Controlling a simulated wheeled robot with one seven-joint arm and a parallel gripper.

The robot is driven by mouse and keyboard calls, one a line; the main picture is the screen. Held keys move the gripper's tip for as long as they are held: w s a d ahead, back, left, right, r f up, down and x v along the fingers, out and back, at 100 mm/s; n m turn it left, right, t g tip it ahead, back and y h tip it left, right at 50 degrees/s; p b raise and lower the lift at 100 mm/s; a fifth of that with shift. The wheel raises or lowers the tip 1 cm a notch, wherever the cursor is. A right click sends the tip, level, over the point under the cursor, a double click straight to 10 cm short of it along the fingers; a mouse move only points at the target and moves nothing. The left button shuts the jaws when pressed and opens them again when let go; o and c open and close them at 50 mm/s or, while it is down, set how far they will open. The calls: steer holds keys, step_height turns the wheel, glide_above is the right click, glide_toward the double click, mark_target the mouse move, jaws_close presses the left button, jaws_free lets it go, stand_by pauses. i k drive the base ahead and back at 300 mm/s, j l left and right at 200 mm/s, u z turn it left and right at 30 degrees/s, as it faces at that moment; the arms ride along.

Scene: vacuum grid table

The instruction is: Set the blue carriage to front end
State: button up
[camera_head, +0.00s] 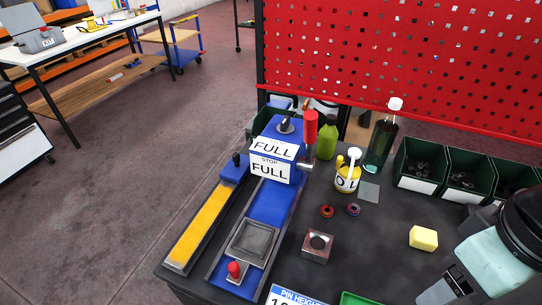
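A long fixture stands at the left of the dark table. A small blue carriage (234,170) with a dark knob sits at the far end of its yellow strip (198,228). Beside it runs a blue track (268,203), with a blue block at its far end behind white labels reading FULL STOP FULL (271,160). A grey square plate (253,241) and a red knob (234,269) are at the track's near end. My arm shows at the lower right, well apart from the fixture. My gripper's fingers are not in view.
A red-handled lever (310,130) rises beside the labels. A green bottle (327,138), an oil can (347,174) and a tall dark bottle (380,145) stand behind. Dark bins (421,165) line the back right. A metal block (317,246) and yellow block (423,238) lie mid-table.

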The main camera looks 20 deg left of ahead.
mark_target(236, 168)
steer(key=k+j, duration=0.1)
steer(key=j, duration=0.35)
steer(key=k+j, duration=0.15)
steer(key=j, duration=0.25)
steer(key=k+j, duration=0.1)
steer(key=j, duration=0.35)
steer(key=k+u, duration=0.05)
